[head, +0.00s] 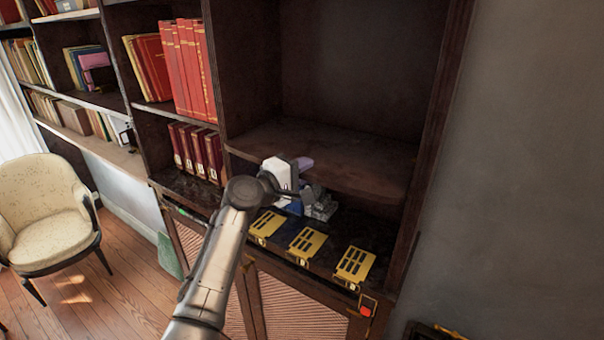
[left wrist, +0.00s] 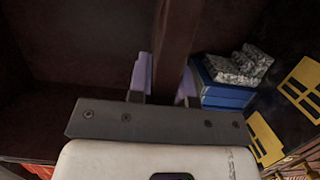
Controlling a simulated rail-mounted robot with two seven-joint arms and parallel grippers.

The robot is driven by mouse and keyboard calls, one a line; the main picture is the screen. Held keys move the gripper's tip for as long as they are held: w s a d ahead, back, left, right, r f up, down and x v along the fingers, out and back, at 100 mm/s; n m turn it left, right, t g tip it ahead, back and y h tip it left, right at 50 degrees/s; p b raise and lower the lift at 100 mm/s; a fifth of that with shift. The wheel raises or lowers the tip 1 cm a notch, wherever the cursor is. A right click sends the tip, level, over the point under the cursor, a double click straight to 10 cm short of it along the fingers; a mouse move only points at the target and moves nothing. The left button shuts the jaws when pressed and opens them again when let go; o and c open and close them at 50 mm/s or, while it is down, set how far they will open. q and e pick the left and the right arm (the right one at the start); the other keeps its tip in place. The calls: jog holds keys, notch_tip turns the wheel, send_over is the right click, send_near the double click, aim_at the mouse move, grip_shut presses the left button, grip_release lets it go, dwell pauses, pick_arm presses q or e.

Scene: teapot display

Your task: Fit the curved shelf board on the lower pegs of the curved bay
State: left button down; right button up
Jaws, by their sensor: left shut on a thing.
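The curved shelf board (head: 350,160) is a dark brown board with a curved front edge. It spans most of the lower part of the dark curved bay (head: 350,60), above the cabinet top. My left gripper (head: 303,164) is shut on its front edge. In the left wrist view, the board's edge (left wrist: 176,45) runs between the purple fingers of my left gripper (left wrist: 164,88). The pegs are hidden, so I cannot tell whether the board rests on them. My right gripper is not in view.
On the cabinet top (head: 383,238) below the board lie several yellow slotted pieces (head: 308,243) and a grey blocky thing (head: 321,206) beside blue blocks (left wrist: 225,96). Red books (head: 187,65) fill the shelves to the left. A cream chair (head: 42,205) stands at far left.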

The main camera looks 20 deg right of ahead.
pick_arm(q)
jog(key=shift+w+d+r+b, duration=0.15)
jog(key=shift+w+d+b, duration=0.05)
jog(key=shift+d+b, duration=0.2)
jog(key=c, duration=1)
grip_release()
jog(key=shift+o, duration=0.2)
jog(key=shift+f, duration=0.3)
jog(key=shift+b+v, duration=0.35)
jog(key=shift+v, duration=0.45)
jog(key=b+v, duration=0.2)
jog(key=v, duration=1)
jog(key=shift+r, duration=0.2)
jog(key=shift+m, duration=0.3)
